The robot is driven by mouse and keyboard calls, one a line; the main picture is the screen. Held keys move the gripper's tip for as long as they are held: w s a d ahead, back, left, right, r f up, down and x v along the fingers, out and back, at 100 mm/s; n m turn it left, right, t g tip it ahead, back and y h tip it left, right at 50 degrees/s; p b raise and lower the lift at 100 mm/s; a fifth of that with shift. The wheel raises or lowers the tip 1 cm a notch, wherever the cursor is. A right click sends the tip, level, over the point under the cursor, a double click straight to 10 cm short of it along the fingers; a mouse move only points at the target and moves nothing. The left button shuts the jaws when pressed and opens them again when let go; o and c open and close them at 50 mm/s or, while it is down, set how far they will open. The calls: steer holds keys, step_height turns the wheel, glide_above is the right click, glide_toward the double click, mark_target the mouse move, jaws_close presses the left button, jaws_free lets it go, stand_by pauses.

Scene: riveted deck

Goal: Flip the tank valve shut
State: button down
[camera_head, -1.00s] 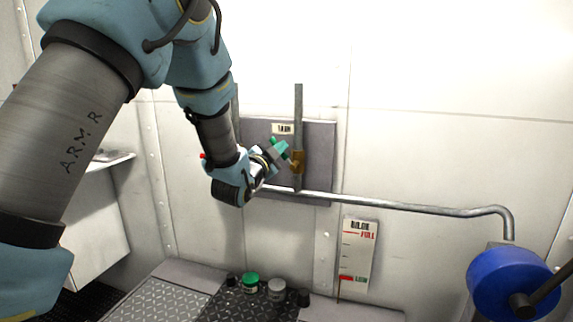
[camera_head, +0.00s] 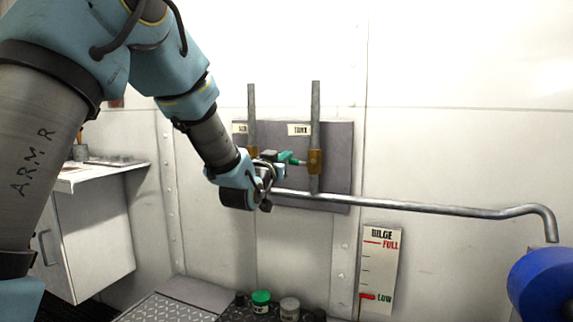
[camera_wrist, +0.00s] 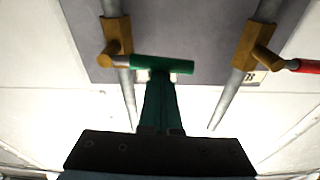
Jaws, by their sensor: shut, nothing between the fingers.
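The tank valve (camera_head: 315,161) is a brass body on the right-hand vertical pipe, under a label reading TANK. Its green handle (camera_head: 291,158) points left, close to level and across the pipe. In the wrist view the tank valve (camera_wrist: 117,43) is at upper left, and its green handle (camera_wrist: 165,64) runs rightward from it. My gripper (camera_wrist: 158,74) is shut and empty, with its fingertips at the handle's near edge; I cannot tell whether they touch. In the head view my gripper (camera_head: 277,157) is left of the valve and partly hides the handle's end.
A second brass valve (camera_wrist: 250,45) with a red handle (camera_wrist: 303,66) sits beside it; my gripper partly covers this valve in the head view. A blue drum (camera_head: 545,285) stands at lower right. Jars (camera_head: 261,301) stand low down.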

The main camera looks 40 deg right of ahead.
steer(key=shift+f, duration=0.25)
stand_by(0.5)
steer(key=s+a+r, duration=0.2)
steer(key=s+a, duration=0.3)
steer(key=a, duration=0.2)
steer(key=shift+a+r, duration=0.3)
steer(key=shift+a, duration=0.1)
stand_by(0.5)
